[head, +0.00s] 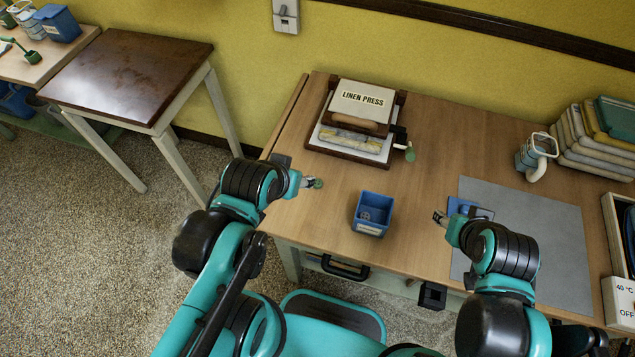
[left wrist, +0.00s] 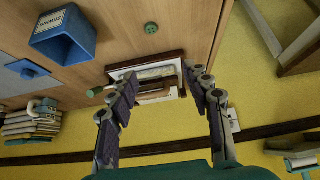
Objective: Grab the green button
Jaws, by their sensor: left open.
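A small round green button (head: 317,183) lies on the wooden table near its left end, and it also shows in the left wrist view (left wrist: 151,28). My left gripper (head: 306,183) is right beside the button in the head view. In the left wrist view its fingers (left wrist: 160,73) are apart with nothing held, and the button appears beyond the fingertips. Whether the gripper touches it I cannot tell. My right gripper (head: 440,217) is over the table near the grey mat, away from the button; its finger opening is too small to judge.
A linen press (head: 362,101) with a green crank knob (head: 410,154) stands behind. A grey mat (head: 560,245) lies at the right. Bare tabletop lies between button and bin.

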